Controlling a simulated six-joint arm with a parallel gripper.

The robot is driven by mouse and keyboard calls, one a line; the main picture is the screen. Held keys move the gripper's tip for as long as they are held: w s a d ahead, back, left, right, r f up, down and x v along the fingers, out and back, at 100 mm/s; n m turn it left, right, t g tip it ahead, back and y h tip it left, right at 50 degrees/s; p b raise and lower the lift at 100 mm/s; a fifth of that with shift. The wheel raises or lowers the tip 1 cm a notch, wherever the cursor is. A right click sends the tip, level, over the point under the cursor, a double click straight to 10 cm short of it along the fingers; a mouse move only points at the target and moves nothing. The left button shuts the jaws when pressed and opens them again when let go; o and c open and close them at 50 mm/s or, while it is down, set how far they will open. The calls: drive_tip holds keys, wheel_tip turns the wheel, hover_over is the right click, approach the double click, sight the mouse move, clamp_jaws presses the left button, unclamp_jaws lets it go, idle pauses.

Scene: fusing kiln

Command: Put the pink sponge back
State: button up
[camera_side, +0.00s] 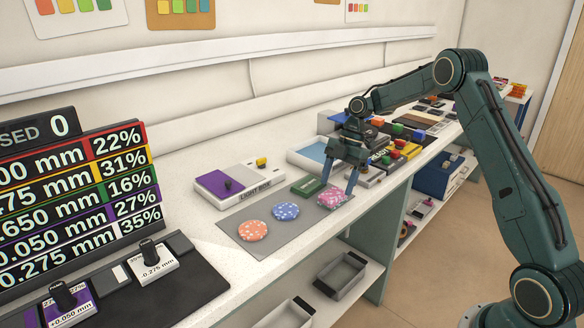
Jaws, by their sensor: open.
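A pink speckled sponge (332,198) lies at the right end of a grey mat (293,220) on the white bench. My gripper (340,178) is open, with its fingers pointing down at the sponge's far edge. One finger overlaps the sponge in the picture, and I cannot tell whether it touches. A blue speckled sponge (286,212) and an orange speckled sponge (253,230) lie to its left on the mat. A dark green block (308,186) sits just left of my gripper.
A light box (238,188) with a purple panel stands behind the mat. A display board (75,195) and a dark tray (185,285) are at the left. Several coloured items crowd the bench beyond my gripper. Shelves with grey bins (342,272) are below.

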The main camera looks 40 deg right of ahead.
drive_tip(key=v, duration=0.8)
drive_tip(key=shift+d+r, duration=0.2)
drive_tip(key=shift+r, duration=0.15)
drive_tip(key=shift+r, duration=0.1)
idle(0.7)
